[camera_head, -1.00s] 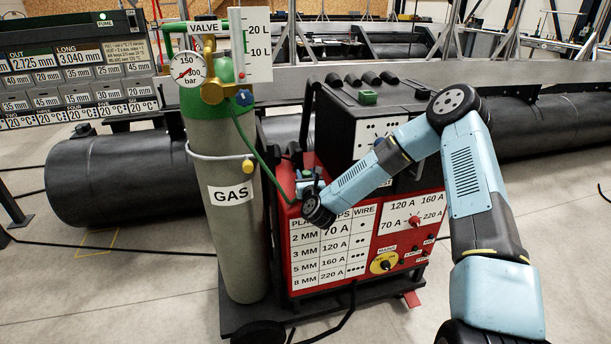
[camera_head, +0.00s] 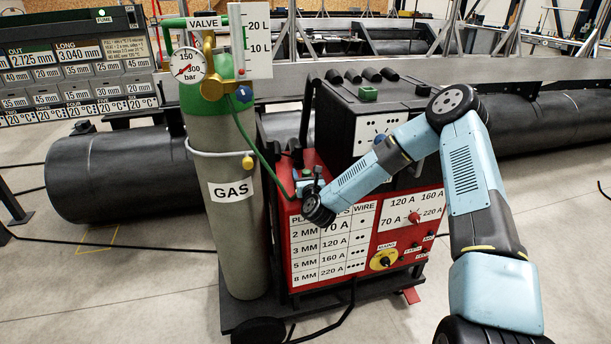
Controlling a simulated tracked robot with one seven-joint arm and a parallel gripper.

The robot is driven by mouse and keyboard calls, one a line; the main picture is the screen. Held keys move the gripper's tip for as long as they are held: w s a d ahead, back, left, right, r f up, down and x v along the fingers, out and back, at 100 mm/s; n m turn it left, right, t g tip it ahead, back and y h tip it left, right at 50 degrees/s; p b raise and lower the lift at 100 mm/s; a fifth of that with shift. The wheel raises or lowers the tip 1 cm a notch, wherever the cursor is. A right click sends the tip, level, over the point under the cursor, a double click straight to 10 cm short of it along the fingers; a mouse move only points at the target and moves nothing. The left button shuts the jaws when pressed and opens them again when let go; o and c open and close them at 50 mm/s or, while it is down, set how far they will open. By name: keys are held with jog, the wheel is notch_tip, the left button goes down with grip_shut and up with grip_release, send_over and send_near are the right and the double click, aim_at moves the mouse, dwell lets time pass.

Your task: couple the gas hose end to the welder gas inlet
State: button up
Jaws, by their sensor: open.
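The green gas hose (camera_head: 247,134) runs from the valve on the gas cylinder (camera_head: 232,236) down to the upper left corner of the red welder (camera_head: 311,279). Its lower end is beside my gripper (camera_head: 304,182), and the fingers and wrist partly cover it. My gripper is open, small in the view, at the welder's upper left front edge. I cannot tell whether the hose end lies between the fingers or touches the welder. The gas inlet cannot be made out; my gripper and wrist cover that corner.
The cylinder stands close to the left of the welder on a dark cart (camera_head: 240,313). A black box (camera_head: 365,115) with handles sits above the welder's red front. The floor at left is mostly clear.

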jog(key=s+d, duration=0.2)
jog(key=s, duration=1.1)
jog(key=shift+s+d, duration=0.25)
jog(key=shift+d, duration=0.1)
jog(key=s+d+r+n+g+h, duration=0.1)
jog(key=s+d+r+n+g, duration=0.25)
jog(key=r+n, duration=0.45)
jog(key=s+d+r+n+g, duration=0.3)
jog(key=d+r+n, duration=0.25)
jog(key=n, duration=0.45)
jog(key=s+d+r+n+g+h, duration=0.1)
jog(key=s+d+r+n+g, duration=0.25)
jog(key=r+n, duration=0.5)
jog(key=s+d+r+n, duration=0.2)
jog(key=s+d+r, duration=0.1)
jog(key=s, duration=0.5)
jog(key=s+d+r+n+g+h, duration=0.1)
jog(key=s+d+r+n, duration=0.2)
jog(key=s, duration=0.5)
jog(key=s+d+r+n+g, duration=0.1)
jog(key=s+d+r+n, duration=0.1)
jog(key=s, duration=0.6)
notch_tip(320, 180, up, 2)
jog(key=shift+d+r, duration=0.2)
jog(key=shift+d, duration=0.25)
